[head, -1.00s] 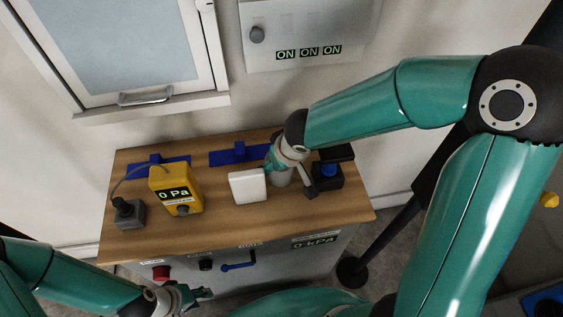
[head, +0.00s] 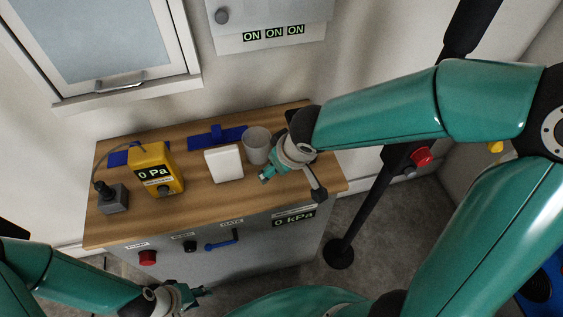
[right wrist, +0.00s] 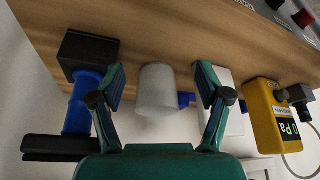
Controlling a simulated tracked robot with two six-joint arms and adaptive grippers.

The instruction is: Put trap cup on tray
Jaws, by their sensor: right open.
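The trap cup, a frosted grey cup (head: 257,146), stands on the wooden bench top beside a white block (head: 224,164). My right gripper (head: 293,186) is open and empty to the right of and in front of the cup in the head view. In the right wrist view the cup (right wrist: 157,92) shows between the spread fingers (right wrist: 160,72), beyond them and apart. My left gripper (head: 188,294) hangs low in front of the bench; its jaw gap is unclear. I cannot pick out a tray with certainty.
A yellow pressure meter (head: 156,167) and a small grey box (head: 112,198) stand at left. Blue holders (head: 216,138) lie at the back. A black and blue device (right wrist: 88,60) stands near the cup in the wrist view. A black stand (head: 369,196) is right of the bench.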

